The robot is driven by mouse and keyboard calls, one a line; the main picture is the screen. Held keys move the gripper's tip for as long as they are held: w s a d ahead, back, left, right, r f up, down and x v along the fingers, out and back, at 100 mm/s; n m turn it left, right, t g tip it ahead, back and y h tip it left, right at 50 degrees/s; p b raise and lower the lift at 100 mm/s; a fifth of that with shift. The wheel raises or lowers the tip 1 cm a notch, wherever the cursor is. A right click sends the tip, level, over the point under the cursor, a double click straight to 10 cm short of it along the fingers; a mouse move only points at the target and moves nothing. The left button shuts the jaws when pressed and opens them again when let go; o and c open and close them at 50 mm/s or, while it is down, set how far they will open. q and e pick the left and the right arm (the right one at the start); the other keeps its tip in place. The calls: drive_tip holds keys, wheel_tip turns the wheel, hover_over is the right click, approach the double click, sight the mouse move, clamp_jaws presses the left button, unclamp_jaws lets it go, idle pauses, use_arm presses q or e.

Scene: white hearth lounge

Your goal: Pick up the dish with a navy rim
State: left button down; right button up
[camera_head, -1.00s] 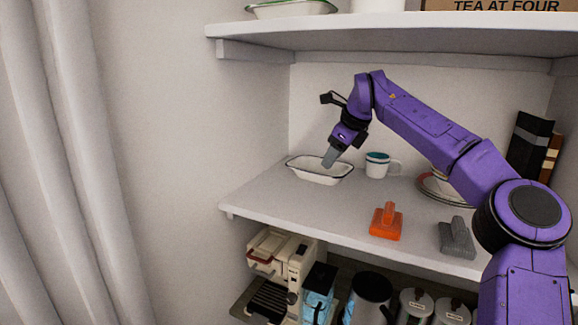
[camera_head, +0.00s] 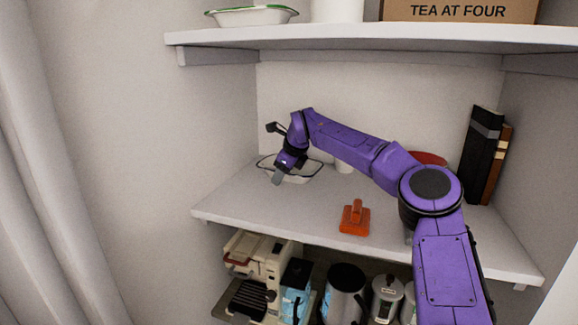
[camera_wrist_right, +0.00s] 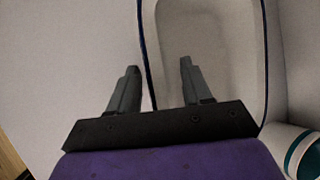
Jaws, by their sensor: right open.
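The white dish with a navy rim (camera_head: 298,179) sits at the left of the middle shelf, partly hidden behind my right gripper. In the right wrist view the dish (camera_wrist_right: 215,45) fills the upper middle, its dark rim running up between the fingers. My right gripper (camera_head: 277,179) points down at the dish's near left side. In the right wrist view the gripper (camera_wrist_right: 158,82) is open, one finger on each side of the rim line. I cannot tell whether the fingers touch the dish. My left gripper is out of view.
A white mug with a teal rim (camera_wrist_right: 304,152) stands close to the dish. An orange brush-like object (camera_head: 354,217) lies nearer the shelf's front. Dark books (camera_head: 482,150) stand at right. The upper shelf (camera_head: 350,38) hangs above, holding a green-rimmed dish (camera_head: 252,16).

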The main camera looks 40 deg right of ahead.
drive_tip(key=shift+s+r, duration=0.15)
drive_tip(key=shift+s, duration=0.25)
drive_tip(key=shift+w+f, duration=0.2)
drive_tip(key=shift+w, duration=0.1)
drive_tip(key=shift+c, duration=0.3)
clamp_jaws()
drive_tip(key=shift+s+r, duration=0.1)
